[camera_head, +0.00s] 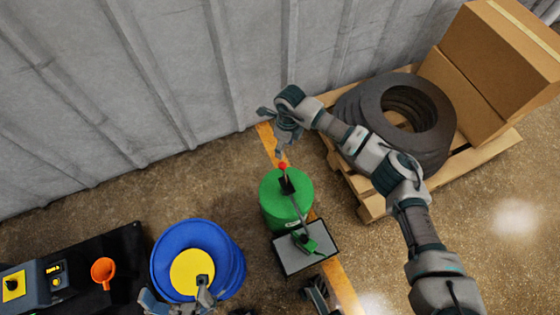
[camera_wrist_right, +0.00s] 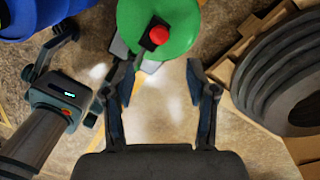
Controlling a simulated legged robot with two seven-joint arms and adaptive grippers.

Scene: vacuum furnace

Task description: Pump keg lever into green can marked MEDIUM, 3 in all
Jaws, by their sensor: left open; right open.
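A green keg (camera_head: 285,211) stands at the middle of the head view, with a red-knobbed lever (camera_head: 282,167) on top. A dark spout reaches from it toward a small green can (camera_head: 306,241) on a grey tray (camera_head: 296,263); its marking is unreadable. My right gripper (camera_head: 271,133) is open and empty, on the wall side of the keg, apart from the knob. In the right wrist view, the red knob (camera_wrist_right: 159,35) lies beyond the open fingers. My left gripper (camera_head: 178,297) is open, at the near edge of the blue drum.
A blue drum (camera_head: 235,270) with a yellow top stands left of the keg. An orange funnel (camera_head: 103,271) sits on a black table at lower left. A pallet with tires (camera_head: 375,110) and cardboard boxes (camera_head: 500,60) is at right. A ribbed wall (camera_head: 160,80) closes the back.

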